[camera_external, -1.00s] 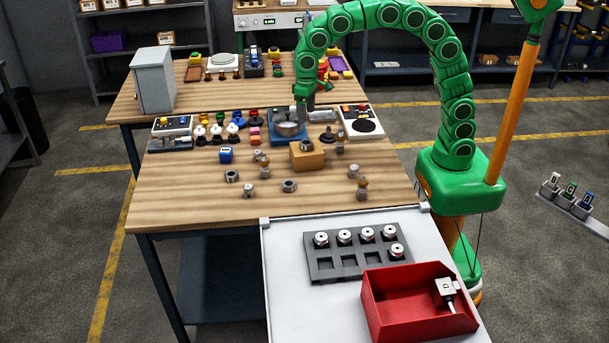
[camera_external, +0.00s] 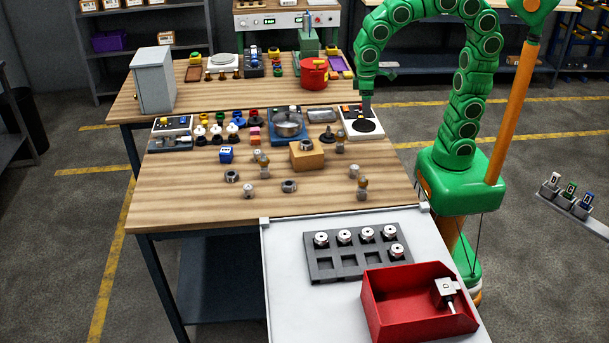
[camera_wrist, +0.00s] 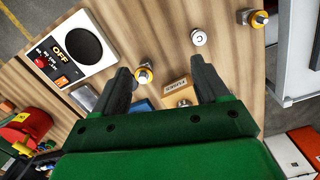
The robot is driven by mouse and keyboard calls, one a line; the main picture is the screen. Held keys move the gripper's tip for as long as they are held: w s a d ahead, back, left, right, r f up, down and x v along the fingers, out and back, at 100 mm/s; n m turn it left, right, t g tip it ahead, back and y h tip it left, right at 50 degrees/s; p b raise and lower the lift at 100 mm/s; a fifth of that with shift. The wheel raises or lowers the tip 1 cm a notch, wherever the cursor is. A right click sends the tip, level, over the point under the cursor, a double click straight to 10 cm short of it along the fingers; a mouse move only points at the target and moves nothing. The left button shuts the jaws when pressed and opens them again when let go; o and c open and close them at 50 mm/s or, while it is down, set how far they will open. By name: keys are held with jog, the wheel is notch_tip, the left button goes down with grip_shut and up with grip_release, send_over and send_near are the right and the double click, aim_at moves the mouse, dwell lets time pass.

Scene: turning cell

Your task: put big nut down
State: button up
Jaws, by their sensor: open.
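My gripper (camera_external: 366,108) hangs over the white device with a black disc at the right edge of the wooden table. In the wrist view its two dark fingers (camera_wrist: 163,84) are spread, and nothing is held between them. Two grey metal ring-shaped nuts lie on the table: a left nut (camera_external: 232,176) and a right nut (camera_external: 289,186). They look alike in size, so I cannot tell which one is the big nut. My gripper is apart from both, farther back and to the right.
The white device (camera_external: 350,126) is below my gripper. A tan block (camera_external: 307,161) and several brass-ringed fittings (camera_external: 362,181) stand nearby. A metal pot (camera_external: 289,128) sits on a blue base. The front left of the wooden table (camera_external: 180,205) is clear. A red bin (camera_external: 374,304) stands in front.

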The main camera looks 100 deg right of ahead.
jog(key=s+f+n, duration=0.1)
jog(key=s+f, duration=0.1)
jog(key=s, duration=0.8)
jog(key=s+a+f+n+g, duration=0.1)
jog(key=s+n, duration=0.1)
jog(key=s, duration=0.8)
jog(key=shift+s+f, duration=0.25)
jog(key=shift+f, duration=0.1)
dwell(0.5)
